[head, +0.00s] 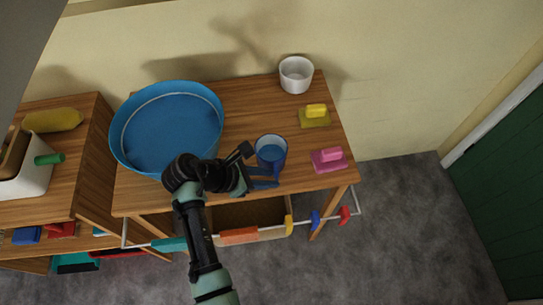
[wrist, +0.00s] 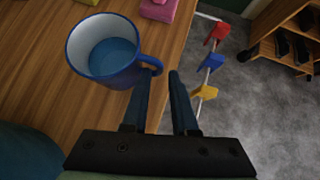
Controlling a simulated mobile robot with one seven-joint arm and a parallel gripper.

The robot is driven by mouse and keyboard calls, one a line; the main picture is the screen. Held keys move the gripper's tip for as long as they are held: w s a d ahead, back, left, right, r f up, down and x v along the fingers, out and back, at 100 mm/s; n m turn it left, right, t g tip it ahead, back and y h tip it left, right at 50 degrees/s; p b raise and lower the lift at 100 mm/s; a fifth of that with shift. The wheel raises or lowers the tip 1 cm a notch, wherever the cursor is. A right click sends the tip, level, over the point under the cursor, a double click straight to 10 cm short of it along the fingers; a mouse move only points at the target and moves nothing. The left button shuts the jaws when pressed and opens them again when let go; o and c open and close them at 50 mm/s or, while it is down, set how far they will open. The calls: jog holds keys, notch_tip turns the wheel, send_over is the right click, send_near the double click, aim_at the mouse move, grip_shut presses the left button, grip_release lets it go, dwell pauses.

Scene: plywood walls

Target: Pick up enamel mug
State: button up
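The enamel mug is blue with a pale inside. It stands upright on the wooden table in the head view (head: 271,150) and at the upper left in the wrist view (wrist: 104,50). Its handle (wrist: 152,64) points right in the wrist view. My gripper (head: 274,177) is at the mug's near side, close to the table's front edge. In the wrist view my gripper (wrist: 162,76) is open, with a gap between its two fingers. The left fingertip overlaps the handle in the picture; I cannot tell whether they touch. Nothing is held.
The table (head: 245,105) also bears a large blue basin (head: 170,122), a white pot (head: 296,75), a yellow block (head: 315,117) and a pink block (head: 327,160). A rail with coloured clips (head: 240,236) runs along the front. Left stands another wooden unit (head: 75,155).

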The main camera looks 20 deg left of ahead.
aim_at(277, 178)
jog(key=x, duration=0.4)
jog(key=shift+a, duration=0.1)
grip_shut()
jog(key=shift+r, duration=0.1)
dwell(1.2)
